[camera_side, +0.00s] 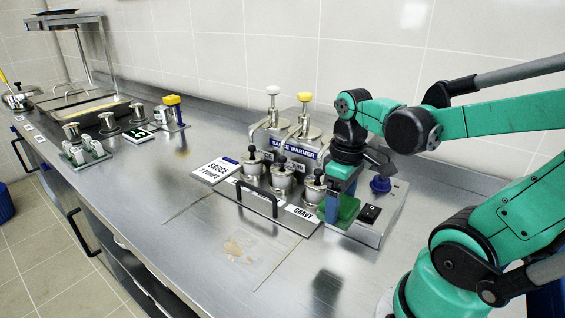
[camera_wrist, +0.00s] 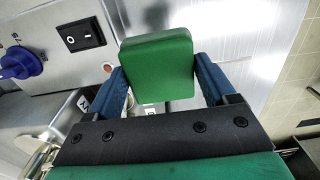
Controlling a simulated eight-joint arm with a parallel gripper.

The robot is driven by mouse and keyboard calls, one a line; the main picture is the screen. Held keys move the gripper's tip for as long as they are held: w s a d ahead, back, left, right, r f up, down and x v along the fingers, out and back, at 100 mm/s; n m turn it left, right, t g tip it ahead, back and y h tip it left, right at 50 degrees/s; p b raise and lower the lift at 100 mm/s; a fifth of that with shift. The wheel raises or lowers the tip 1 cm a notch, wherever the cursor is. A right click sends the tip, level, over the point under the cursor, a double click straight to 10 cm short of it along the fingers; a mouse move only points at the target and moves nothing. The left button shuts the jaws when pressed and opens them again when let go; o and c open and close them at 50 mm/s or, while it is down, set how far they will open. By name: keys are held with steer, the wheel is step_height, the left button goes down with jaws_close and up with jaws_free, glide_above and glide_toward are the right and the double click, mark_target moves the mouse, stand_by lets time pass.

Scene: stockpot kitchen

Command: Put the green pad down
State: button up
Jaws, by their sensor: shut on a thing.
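The green pad (camera_wrist: 158,65) is a thick square with rounded corners. In the wrist view it sits between the two blue fingers of my gripper (camera_wrist: 167,88), which is shut on it. In the side view the green pad (camera_side: 347,208) shows at the lower end of my gripper (camera_side: 340,195), in front of the sauce warmer's switch panel. The pad looks held above the steel counter (camera_side: 150,195); the exact gap below it cannot be told.
The sauce warmer (camera_side: 375,228) has a black rocker switch (camera_wrist: 81,34) and a blue knob (camera_wrist: 18,62) close to my gripper. Lidded pots with a black handle (camera_side: 257,197) stand to its left. A brownish spill (camera_side: 238,248) lies on the counter in front. The front-left counter is mostly clear.

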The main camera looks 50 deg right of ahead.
steer(key=shift+f, duration=4.45)
steer(key=o, duration=1.1)
steer(key=shift+r, duration=5.9)
steer(key=w+a+t, duration=0.7)
steer(key=a, duration=0.1)
steer(key=shift+w+r, duration=0.15)
steer(key=shift+r, duration=0.05)
steer(key=shift+a, duration=0.1)
